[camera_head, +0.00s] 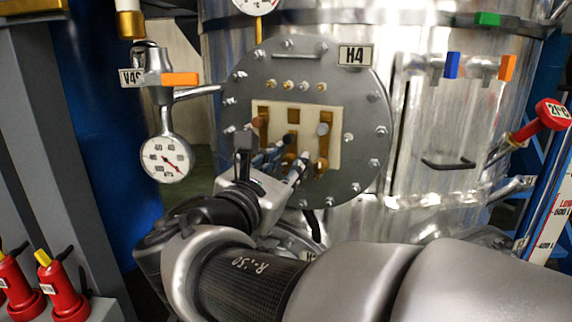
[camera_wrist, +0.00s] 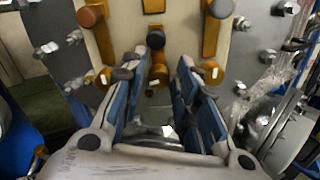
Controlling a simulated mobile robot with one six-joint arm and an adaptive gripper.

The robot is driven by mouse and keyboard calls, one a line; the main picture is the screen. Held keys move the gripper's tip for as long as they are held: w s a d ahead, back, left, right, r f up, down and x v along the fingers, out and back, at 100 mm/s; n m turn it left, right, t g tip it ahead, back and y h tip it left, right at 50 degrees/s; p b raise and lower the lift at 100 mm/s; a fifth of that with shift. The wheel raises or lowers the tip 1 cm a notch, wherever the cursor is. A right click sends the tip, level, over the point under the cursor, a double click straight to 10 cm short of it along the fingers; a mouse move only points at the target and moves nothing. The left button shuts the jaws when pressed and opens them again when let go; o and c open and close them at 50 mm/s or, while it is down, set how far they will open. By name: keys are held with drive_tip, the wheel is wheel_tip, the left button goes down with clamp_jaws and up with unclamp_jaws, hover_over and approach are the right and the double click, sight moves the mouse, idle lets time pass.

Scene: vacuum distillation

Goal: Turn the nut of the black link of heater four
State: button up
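Heater four's round grey flange, labelled H4 (camera_head: 355,56), carries a cream plate (camera_head: 272,109) with copper-coloured links. One link has a brown nut (camera_wrist: 88,17), another a pale grey nut (camera_wrist: 221,8). The black nut (camera_wrist: 155,38) shows between them in the wrist view, just beyond my fingertips, on the middle link. In the head view it is small and partly hidden by my fingers. My gripper (camera_wrist: 163,66) is open, with blue-padded fingers pointing at the plate on either side of the middle link's line. It also shows in the head view (camera_head: 290,160). Contact with the nut cannot be told.
Bolts ring the flange, and a handle (camera_head: 297,55) sits at its top. A pressure gauge (camera_head: 166,158) and an orange valve handle (camera_head: 181,79) are at left. Red extinguishers (camera_head: 60,284) stand lower left.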

drive_tip(key=shift+o, duration=0.9)
drive_tip(key=shift+s+a, duration=0.2)
drive_tip(key=shift+s, duration=0.15)
drive_tip(key=v, duration=0.6)
drive_tip(key=shift+s, duration=0.4)
